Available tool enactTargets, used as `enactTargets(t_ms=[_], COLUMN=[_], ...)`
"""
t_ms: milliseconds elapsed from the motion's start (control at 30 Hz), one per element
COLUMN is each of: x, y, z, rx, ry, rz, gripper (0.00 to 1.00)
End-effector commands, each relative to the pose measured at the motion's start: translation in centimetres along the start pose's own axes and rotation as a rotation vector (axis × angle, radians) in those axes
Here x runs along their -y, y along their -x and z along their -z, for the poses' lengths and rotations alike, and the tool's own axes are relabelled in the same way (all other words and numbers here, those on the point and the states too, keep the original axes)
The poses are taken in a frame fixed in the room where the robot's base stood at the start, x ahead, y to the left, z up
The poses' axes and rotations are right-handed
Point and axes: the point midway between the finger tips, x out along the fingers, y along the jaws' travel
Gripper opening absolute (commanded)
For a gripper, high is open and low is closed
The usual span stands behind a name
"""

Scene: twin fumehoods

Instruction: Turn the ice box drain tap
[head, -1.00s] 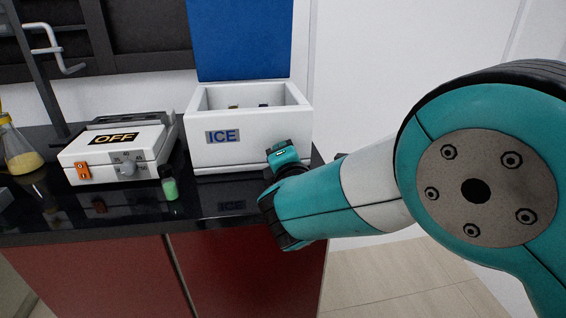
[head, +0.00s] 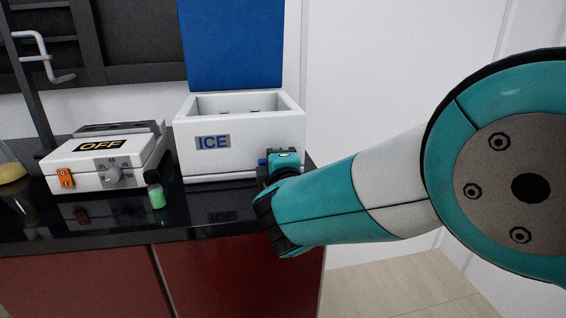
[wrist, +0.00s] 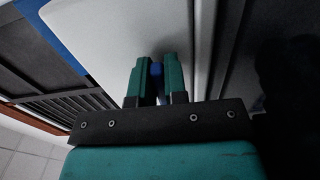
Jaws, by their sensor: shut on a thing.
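The ice box (head: 238,135) is a white open-topped box with a blue lid standing up behind it and an "ICE" label on its front. It stands on the black bench top. Its blue drain tap (head: 262,162) shows only as a small bit at the lower right of the front, beside my gripper (head: 283,160). In the wrist view my gripper (wrist: 155,85) has its two teal fingers on either side of the blue tap (wrist: 156,70), shut on it. Most of the tap is hidden between the fingers.
A white heating device (head: 105,160) with an "OFF" display, a knob and an orange switch stands left of the box. A small vial with green liquid (head: 156,190) stands between them, near the front edge. A flask (head: 10,165) is at the far left.

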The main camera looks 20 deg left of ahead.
Motion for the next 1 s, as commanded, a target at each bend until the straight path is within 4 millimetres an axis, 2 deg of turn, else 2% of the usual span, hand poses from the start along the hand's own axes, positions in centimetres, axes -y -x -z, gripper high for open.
enactTargets(t_ms=[200, 233, 300, 333, 600, 733, 867, 1000], x=[0.1, 0.1, 0.1, 0.1, 0.1, 0.3, 0.5, 0.8], y=[0.0, 0.0, 0.0, 0.0, 0.1, 1.0, 3.3, 6.9], z=[-0.1, -0.1, -0.1, -0.1, 0.0, 0.1, 0.1, 0.1], rx=[0.002, 0.002, 0.002, 0.002, 0.000, -0.001, -0.003, -0.004], ry=[-0.002, -0.002, -0.002, -0.001, -0.001, -0.001, 0.000, 0.000], rz=[0.003, 0.003, 0.003, 0.003, 0.001, 0.001, 0.000, -0.001], gripper=[0.00, 0.17, 0.34, 0.38, 0.38, 0.38, 0.38, 0.38])
